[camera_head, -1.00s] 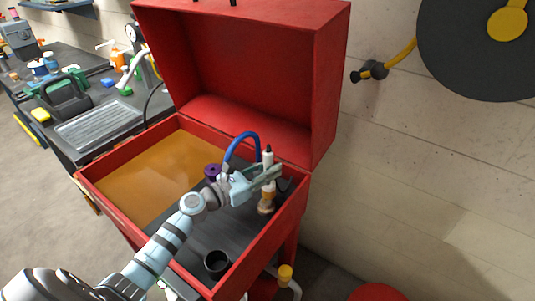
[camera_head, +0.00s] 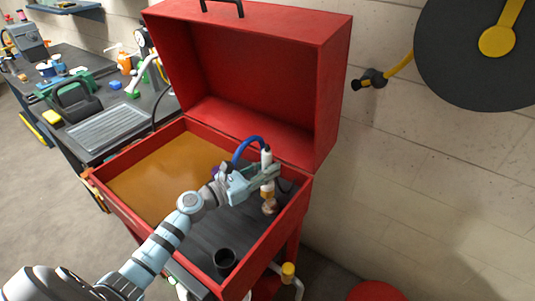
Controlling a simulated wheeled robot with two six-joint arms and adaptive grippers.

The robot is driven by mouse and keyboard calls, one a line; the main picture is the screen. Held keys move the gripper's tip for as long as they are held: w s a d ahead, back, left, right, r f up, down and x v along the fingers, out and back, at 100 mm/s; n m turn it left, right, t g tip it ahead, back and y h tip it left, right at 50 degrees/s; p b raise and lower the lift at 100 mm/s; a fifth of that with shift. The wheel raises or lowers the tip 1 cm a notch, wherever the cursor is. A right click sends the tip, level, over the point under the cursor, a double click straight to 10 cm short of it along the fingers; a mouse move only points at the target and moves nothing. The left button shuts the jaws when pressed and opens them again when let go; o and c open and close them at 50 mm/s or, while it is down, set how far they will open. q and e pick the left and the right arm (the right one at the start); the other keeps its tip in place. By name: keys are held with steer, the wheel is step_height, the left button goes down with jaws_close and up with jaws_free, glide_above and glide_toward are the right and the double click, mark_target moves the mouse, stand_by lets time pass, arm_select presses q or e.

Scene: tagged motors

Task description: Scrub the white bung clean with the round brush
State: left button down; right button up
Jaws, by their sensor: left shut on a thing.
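My left gripper (camera_head: 264,180) is shut on an upright tool that looks like the round brush (camera_head: 268,193). Its white upper end with a dark tip sticks up above the fingers. Its tan lower part points down toward the dark shelf in the red washer and ends in a pale round tip. I cannot make out a separate white bung; it may be hidden under the brush or behind the gripper. My right gripper is not in view.
The red parts washer (camera_head: 135,218) has its lid raised. Brown liquid (camera_head: 165,178) fills its left side. A black cup (camera_head: 225,260) stands at the shelf's front. A blue hose (camera_head: 247,143) arcs behind my gripper, beside a partly hidden purple thing (camera_head: 215,171).

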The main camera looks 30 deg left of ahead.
mark_target(263, 162)
arm_select(q)
steer(key=shift+s+r+p, duration=0.2)
steer(key=shift+r+p, duration=0.45)
steer(key=shift+r, duration=0.45)
steer(key=shift+w+r+p, duration=0.15)
steer(key=shift+r+p, duration=0.25)
steer(key=shift+p, duration=0.05)
